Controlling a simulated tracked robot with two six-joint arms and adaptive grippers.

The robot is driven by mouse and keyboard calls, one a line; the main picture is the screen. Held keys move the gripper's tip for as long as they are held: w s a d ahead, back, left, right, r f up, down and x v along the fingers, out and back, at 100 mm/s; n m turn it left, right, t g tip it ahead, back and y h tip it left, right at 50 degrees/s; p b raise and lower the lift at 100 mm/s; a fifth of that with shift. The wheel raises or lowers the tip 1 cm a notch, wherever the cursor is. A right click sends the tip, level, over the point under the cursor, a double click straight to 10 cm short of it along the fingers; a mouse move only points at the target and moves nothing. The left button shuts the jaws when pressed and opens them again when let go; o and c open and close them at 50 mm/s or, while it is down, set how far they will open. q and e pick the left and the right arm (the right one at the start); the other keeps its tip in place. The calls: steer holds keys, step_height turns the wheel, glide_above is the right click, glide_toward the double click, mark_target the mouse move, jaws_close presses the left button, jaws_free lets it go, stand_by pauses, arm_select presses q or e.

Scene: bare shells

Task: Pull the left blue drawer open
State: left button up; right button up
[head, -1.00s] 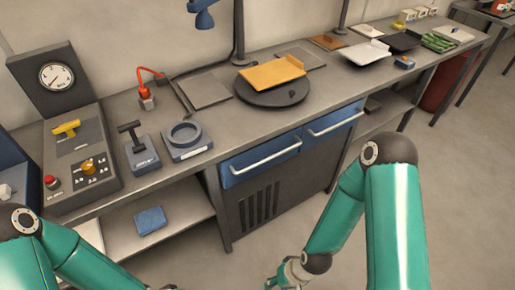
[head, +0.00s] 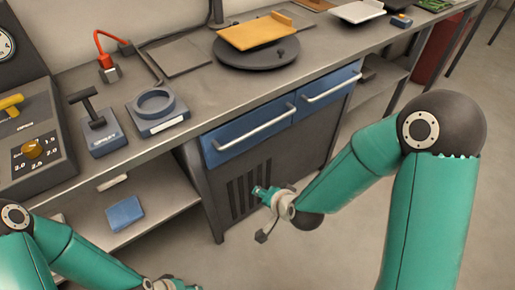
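The left blue drawer (head: 224,150) is in the bench cabinet in the head view. It looks shut, with a pale bar handle (head: 253,134) across its front. A second blue drawer (head: 345,84) sits to its right, also shut. My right gripper (head: 259,214) is in front of the dark cabinet door, below the left drawer and apart from its handle. Its fingers look spread, with nothing between them. My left gripper (head: 172,284) is at the bottom edge, largely cut off, so its fingers cannot be made out.
A ring-topped device (head: 157,110) and a lever device (head: 98,130) stand on the bench left of the drawers. A dark turntable (head: 256,52) bears an orange tray (head: 254,33). A blue box (head: 124,213) lies on the lower shelf. The floor before the cabinet is clear.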

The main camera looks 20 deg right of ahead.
mark_target(258, 131)
arm_select(q)
step_height(258, 131, down, 16)
steer(key=b, duration=1.3)
arm_select(e)
steer(key=w+d+r+m+t+h, duration=0.3)
steer(key=r+m+t, duration=0.5)
steer(key=r+m, duration=0.1)
arm_select(q)
step_height(258, 131, up, 6)
steer(key=p, duration=0.6)
arm_select(e)
steer(key=w+f, duration=0.1)
steer(key=w, duration=0.4)
steer(key=w+f, duration=0.1)
steer(key=w, duration=0.5)
steer(key=w+f, duration=0.1)
steer(key=w, duration=0.4)
steer(key=shift+w+d, duration=0.3)
steer(key=shift+w, duration=0.1)
jaws_close()
steer(key=shift+f, duration=0.1)
